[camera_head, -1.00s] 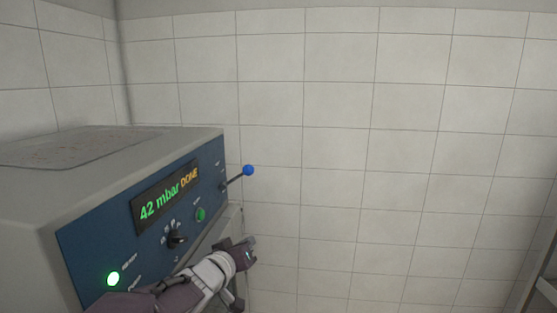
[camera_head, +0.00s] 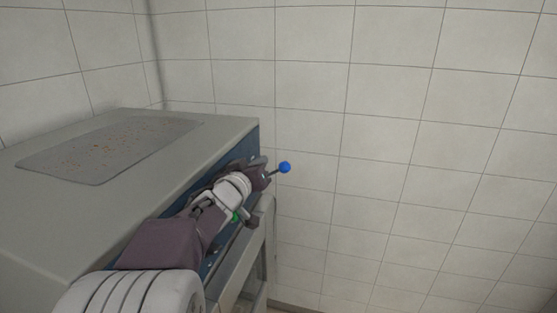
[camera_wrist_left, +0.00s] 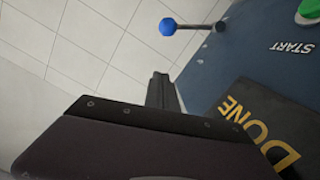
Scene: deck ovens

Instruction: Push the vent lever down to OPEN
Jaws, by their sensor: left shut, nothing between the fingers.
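The vent lever (camera_head: 285,167) is a thin dark rod with a blue ball on its end. It sticks out from the far end of the blue panel, tilted slightly up in the head view. It also shows at the top of the left wrist view (camera_wrist_left: 167,26). My left gripper (camera_head: 265,175) is at panel height, close to the lever, and hides part of the rod in the head view. In the wrist view the shut, empty fingers (camera_wrist_left: 162,92) appear apart from the ball and rod. My right gripper is not in view.
The grey machine housing (camera_head: 190,165) has a flat plate (camera_head: 110,150) on top. My left arm covers most of its panel. The wrist view shows a display (camera_wrist_left: 262,125) reading DONE and a green START button (camera_wrist_left: 310,10). Tiled wall (camera_head: 400,120) stands behind; space right of the lever is clear.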

